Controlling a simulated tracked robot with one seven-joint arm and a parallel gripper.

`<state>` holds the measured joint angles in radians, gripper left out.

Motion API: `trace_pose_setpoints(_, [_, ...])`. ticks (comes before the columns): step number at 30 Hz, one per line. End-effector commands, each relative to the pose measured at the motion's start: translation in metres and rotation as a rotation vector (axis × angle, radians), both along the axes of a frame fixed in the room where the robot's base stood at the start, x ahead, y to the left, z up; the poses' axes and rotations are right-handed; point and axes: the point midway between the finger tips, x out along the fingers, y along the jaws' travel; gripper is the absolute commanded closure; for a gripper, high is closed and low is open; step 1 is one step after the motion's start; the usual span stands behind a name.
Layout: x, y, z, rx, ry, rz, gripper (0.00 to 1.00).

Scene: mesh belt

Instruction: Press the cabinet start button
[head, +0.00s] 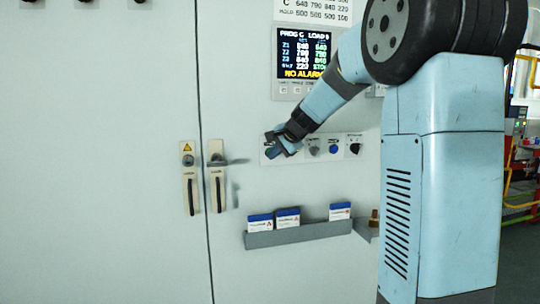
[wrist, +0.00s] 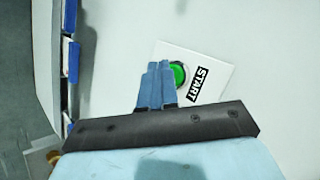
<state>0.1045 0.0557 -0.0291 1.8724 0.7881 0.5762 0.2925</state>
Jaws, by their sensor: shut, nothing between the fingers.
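The green start button (wrist: 179,75) shows in the wrist view on a white plate, next to a black label reading START (wrist: 199,84). My gripper (wrist: 158,66) is shut and empty, and its fingertips overlap the left edge of the button in that view. I cannot tell whether they touch it. In the head view my gripper (head: 272,145) is at the left end of the button row on the cabinet (head: 110,120). It largely hides the start button there.
A grey button (head: 314,147), a blue button (head: 334,147) and a black switch (head: 355,148) sit to the right. The display (head: 304,53) above reads NO ALARM. A grey rack (head: 300,234) with small boxes is below. Door handles (head: 217,180) are at left.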

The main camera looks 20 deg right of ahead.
Motion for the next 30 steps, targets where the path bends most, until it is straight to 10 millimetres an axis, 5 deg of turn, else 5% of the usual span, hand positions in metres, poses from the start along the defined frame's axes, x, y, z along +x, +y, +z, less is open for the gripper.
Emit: trace_pose_setpoints(30, [0.0092, 0.0005, 0.0003, -0.001, 0.0, 0.001, 1.0])
